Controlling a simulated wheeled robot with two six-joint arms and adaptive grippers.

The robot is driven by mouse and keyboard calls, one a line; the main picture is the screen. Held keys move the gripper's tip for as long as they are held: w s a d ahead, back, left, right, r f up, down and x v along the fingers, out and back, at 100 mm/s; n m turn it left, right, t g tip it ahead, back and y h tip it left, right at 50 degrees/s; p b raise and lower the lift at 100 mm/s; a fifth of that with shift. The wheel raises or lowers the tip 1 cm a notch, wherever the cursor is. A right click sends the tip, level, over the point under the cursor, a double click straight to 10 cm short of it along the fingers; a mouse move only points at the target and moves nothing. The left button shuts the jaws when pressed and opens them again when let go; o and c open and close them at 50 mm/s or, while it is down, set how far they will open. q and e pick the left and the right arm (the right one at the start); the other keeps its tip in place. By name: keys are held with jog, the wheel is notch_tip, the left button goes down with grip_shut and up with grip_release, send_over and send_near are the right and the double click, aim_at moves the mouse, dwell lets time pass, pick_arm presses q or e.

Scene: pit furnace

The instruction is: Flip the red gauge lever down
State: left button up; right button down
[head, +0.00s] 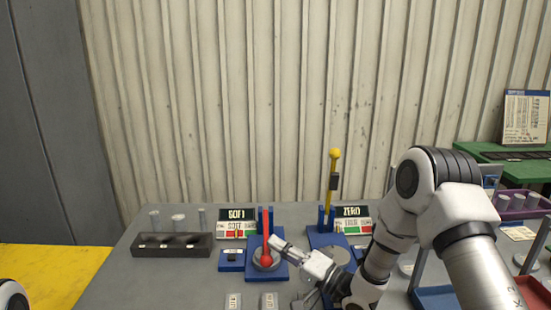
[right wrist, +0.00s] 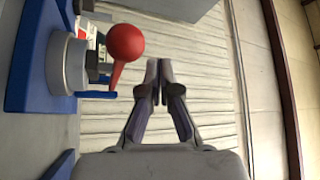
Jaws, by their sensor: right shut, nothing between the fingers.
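The red lever (head: 265,225) is on a blue base (head: 281,270) on the grey bench. In the head view its red ball knob (head: 266,259) is at the lower end of the shaft, in front of a round grey part. My right gripper (head: 277,243) is shut and empty, its tips close beside the lever, just up and right of the knob. In the right wrist view the knob (right wrist: 125,43) is left of the shut fingers (right wrist: 158,65), with a gap between them in the picture. Contact cannot be told. My left gripper is out of view.
A yellow lever (head: 334,175) stands upright on another blue base to the right. Signs (head: 237,222) stand behind the levers. A blue tray (head: 436,298) is at the right; a corrugated wall (head: 230,100) stands behind.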

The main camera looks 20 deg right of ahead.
dwell(0.3)
notch_tip(320, 180, up, 10)
dwell(0.4)
dwell(0.4)
